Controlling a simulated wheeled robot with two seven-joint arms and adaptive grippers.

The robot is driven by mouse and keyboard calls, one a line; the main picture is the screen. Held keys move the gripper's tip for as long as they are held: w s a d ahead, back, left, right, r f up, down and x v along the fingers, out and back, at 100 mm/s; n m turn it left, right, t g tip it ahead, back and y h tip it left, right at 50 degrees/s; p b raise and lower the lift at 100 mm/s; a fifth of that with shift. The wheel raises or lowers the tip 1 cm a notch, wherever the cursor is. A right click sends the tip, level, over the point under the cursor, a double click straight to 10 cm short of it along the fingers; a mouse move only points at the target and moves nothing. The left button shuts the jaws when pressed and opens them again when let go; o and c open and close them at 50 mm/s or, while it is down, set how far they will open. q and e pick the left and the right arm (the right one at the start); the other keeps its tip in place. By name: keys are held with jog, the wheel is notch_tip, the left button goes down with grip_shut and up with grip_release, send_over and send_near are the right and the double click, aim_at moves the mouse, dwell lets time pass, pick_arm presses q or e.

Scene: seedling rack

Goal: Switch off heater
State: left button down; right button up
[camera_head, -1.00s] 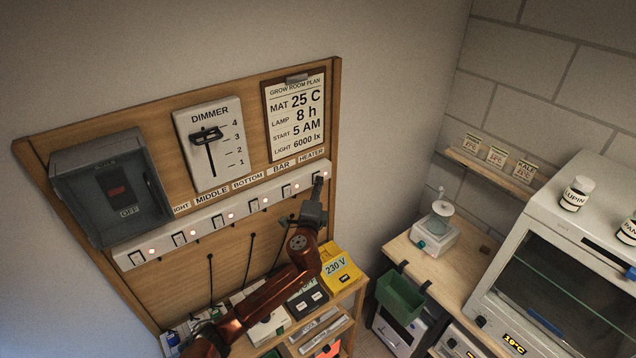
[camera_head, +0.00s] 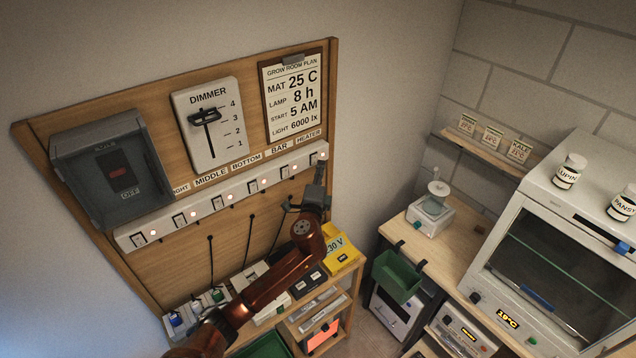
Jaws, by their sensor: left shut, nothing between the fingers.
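The switch strip (camera_head: 215,202) runs along the lower part of the wooden board, with several rocker switches and small red lights. The HEATER label (camera_head: 309,136) sits above its right end. The heater switch (camera_head: 312,159) is there, with a lit red light beside it. My left gripper (camera_head: 320,167) is shut and empty, its tips just below and close to that switch. Whether they touch the strip I cannot tell. The rocker's tilt is too small to read. My right gripper is not in view.
A grey switch box (camera_head: 112,178), a DIMMER panel (camera_head: 208,125) and a plan clipboard (camera_head: 293,95) are on the board. Below stand plugs and a yellow 230 V box (camera_head: 343,254). A green bin (camera_head: 397,276) and a glass-fronted cabinet (camera_head: 545,262) are at right.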

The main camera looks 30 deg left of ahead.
pick_arm(q)
jog(key=s+d+r+b, duration=0.1)
jog(key=s+d+b, duration=0.1)
jog(key=s+d, duration=0.4)
jog(key=s, duration=0.4)
jog(key=shift+r, duration=0.15)
jog(key=shift+a, duration=0.1)
